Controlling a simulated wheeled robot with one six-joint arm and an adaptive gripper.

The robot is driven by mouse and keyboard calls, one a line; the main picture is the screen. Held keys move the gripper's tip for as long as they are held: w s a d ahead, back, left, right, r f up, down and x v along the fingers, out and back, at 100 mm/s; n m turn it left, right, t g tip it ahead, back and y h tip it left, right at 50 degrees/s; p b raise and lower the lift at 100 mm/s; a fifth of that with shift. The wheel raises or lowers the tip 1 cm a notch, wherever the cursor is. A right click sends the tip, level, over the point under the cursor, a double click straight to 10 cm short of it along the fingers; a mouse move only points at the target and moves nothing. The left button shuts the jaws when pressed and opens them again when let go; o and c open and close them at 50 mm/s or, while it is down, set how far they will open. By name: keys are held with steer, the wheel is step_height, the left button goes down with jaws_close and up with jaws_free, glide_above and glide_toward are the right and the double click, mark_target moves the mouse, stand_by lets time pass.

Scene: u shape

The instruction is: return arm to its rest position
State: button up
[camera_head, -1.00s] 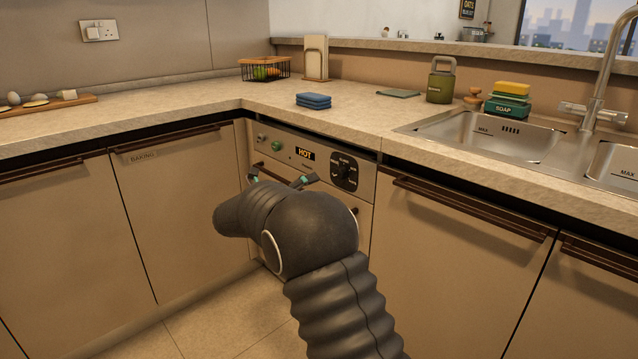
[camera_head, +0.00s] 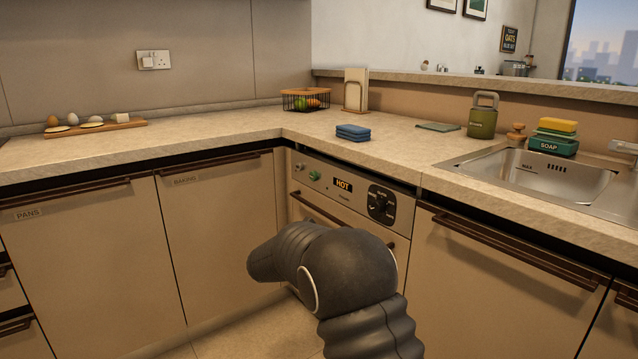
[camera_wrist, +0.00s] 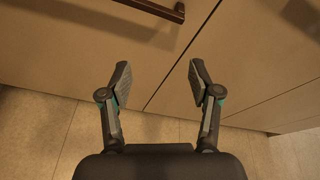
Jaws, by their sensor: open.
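My gripper (camera_wrist: 158,84) is open and empty in the wrist view, its two fingers spread apart in front of tan cabinet fronts (camera_wrist: 85,60) and above the tiled floor (camera_wrist: 40,130). In the head view my dark arm is folded low in the middle, in front of the oven (camera_head: 350,190). The gripper's fingers are hidden in the head view.
A sink (camera_head: 560,175) is at right. A dark handle (camera_wrist: 155,8) shows in the wrist view.

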steer(key=s+d+f+m+g+y, duration=0.1)
steer(key=s+d+m+g+y, duration=0.15)
steer(key=s+m, duration=0.65)
steer(key=s+d+f+m+g+y, duration=0.2)
steer(key=s+m+g+y, duration=0.2)
steer(key=s+m, duration=0.5)
steer(key=s+d+r+m+t+y, duration=0.1)
steer(key=s+r+m+y, duration=0.1)
steer(key=s, duration=0.6)
steer(key=s+d+r+m+t+y, duration=0.1)
steer(key=s+r+m, duration=0.3)
steer(key=s, duration=0.4)
steer(key=s+d+r+m+t+y, duration=0.2)
steer(key=s+m, duration=0.3)
steer(key=s, duration=0.3)
steer(key=shift+s+d+r+y, duration=0.35)
steer(key=shift+d+r, duration=0.2)
steer(key=shift+c, duration=0.2)
